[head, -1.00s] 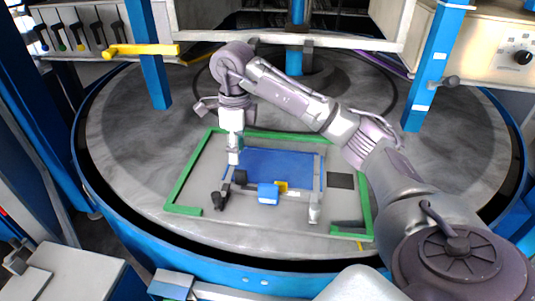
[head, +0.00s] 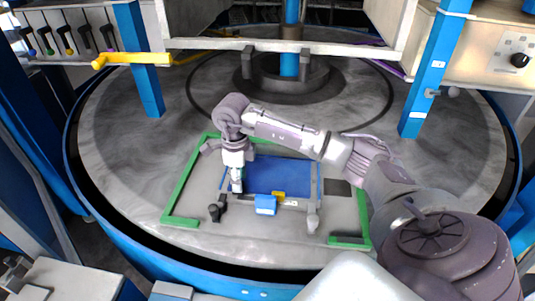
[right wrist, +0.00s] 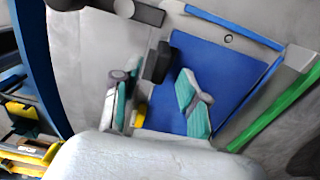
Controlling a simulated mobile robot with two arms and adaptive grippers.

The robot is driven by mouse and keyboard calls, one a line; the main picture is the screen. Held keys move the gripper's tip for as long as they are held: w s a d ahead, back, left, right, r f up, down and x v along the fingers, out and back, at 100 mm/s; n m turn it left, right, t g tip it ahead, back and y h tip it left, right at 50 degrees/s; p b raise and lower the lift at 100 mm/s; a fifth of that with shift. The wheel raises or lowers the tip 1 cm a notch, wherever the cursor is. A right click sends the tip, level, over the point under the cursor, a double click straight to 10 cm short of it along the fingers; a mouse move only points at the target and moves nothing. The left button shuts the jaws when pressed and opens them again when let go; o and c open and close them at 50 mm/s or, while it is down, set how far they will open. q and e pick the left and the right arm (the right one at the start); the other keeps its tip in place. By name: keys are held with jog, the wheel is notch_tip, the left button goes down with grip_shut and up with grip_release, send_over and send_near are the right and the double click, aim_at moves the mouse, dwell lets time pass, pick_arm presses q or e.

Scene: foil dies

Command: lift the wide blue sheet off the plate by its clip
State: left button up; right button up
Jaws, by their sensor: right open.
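The wide blue sheet (head: 285,176) lies on the grey plate inside a green frame; it also shows in the right wrist view (right wrist: 225,72). A small blue block (head: 265,205) and a yellow piece (head: 279,195) sit at its front edge; I cannot tell which fitting is its clip. My right gripper (head: 237,185) points down at the sheet's left edge. In the right wrist view its teal-padded fingers (right wrist: 157,103) stand apart, with nothing clearly held. A dark block (right wrist: 158,62) stands beyond the gap between them. My left gripper is not in view.
The green frame (head: 180,190) surrounds the work area. A black knob (head: 216,211) and a grey post (head: 313,217) stand near the front corners. Blue uprights (head: 422,95) and a yellow handle (head: 130,59) edge the round table. The grey table outside the frame is mostly clear.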

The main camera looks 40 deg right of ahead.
aim_at(241, 194)
notch_tip(241, 194, down, 3)
jog(key=shift+s+f+p, duration=0.1)
jog(key=shift+s+p, duration=0.05)
jog(key=shift+p, duration=0.4)
jog(key=shift+f, duration=0.15)
jog(key=c, duration=0.8)
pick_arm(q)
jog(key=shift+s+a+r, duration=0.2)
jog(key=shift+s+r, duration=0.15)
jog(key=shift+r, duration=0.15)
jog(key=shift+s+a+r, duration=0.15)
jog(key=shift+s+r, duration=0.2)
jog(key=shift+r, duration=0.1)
pick_arm(e)
grip_shut()
